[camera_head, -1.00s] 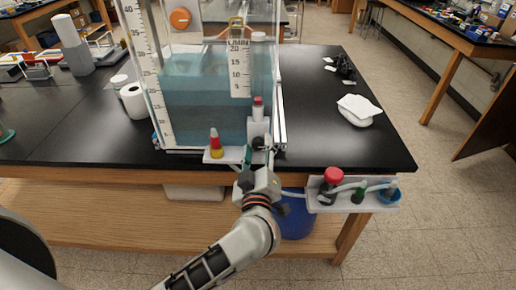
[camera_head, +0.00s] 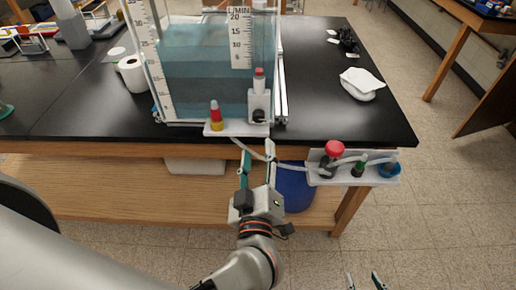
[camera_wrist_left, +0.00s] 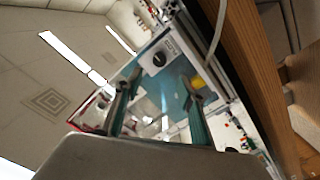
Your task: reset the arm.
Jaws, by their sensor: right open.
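My left gripper (camera_head: 257,158) is in front of the bench edge, below the tank's small front shelf. Its two teal-and-grey fingers are apart with nothing between them. It also shows open in the left wrist view (camera_wrist_left: 160,108), facing a white block with a black knob (camera_wrist_left: 158,60). In the head view this block (camera_head: 259,104) stands on the shelf and the fingertips are clear of it. The fingertips of my right gripper (camera_head: 364,282) show at the bottom edge, apart and empty; the rest of that arm is out of view.
A water tank (camera_head: 200,75) stands on the black bench (camera_head: 330,115). A red-and-yellow piece (camera_head: 216,117) is on its shelf. A side panel (camera_head: 350,175) with red, green and blue fittings juts from the bench front, right of my left gripper. Open floor (camera_head: 450,220) lies to the right.

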